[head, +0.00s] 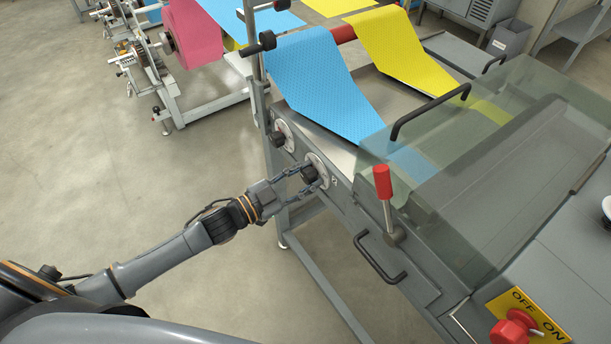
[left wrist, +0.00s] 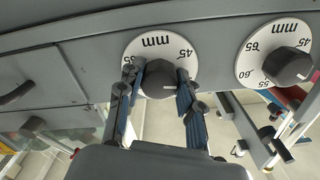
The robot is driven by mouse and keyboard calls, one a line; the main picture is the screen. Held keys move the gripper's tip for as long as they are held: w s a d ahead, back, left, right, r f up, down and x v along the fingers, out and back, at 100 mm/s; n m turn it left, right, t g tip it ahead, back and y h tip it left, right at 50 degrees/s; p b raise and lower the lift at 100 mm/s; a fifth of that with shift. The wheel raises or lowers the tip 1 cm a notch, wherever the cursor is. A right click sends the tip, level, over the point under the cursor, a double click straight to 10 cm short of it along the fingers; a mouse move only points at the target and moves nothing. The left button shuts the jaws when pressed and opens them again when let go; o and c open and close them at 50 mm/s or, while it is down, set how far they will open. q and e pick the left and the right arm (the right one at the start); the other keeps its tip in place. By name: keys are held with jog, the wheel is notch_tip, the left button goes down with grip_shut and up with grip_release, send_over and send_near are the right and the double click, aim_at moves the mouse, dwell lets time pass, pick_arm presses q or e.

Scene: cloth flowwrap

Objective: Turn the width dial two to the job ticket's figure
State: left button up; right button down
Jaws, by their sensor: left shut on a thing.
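Two width dials with white scale plates and dark knobs sit on the side of the grey machine. My left gripper (head: 308,179) is shut on the knob (left wrist: 160,80) of the nearer dial (head: 319,163), with one finger on each side. A small mark like a "2" is beside this dial. In the left wrist view, its plate (left wrist: 162,42) shows "mm" and 45, and the fingers hide part of the scale. The other dial (head: 284,135) is untouched; in the left wrist view (left wrist: 275,50) it shows 65, 60 and 55. No job ticket is readable. My right gripper is out of view.
A red-handled lever (head: 383,182) and a dark grab handle (head: 378,258) stick out near the dials. A clear cover (head: 500,160) lies over the machine bed. A red OFF/ON switch (head: 516,327) is at lower right. The floor on the left is clear.

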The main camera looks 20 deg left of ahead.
pick_arm(q)
jog(key=shift+m, duration=1.9)
jog(key=o, duration=1.2)
jog(key=v, duration=1.2)
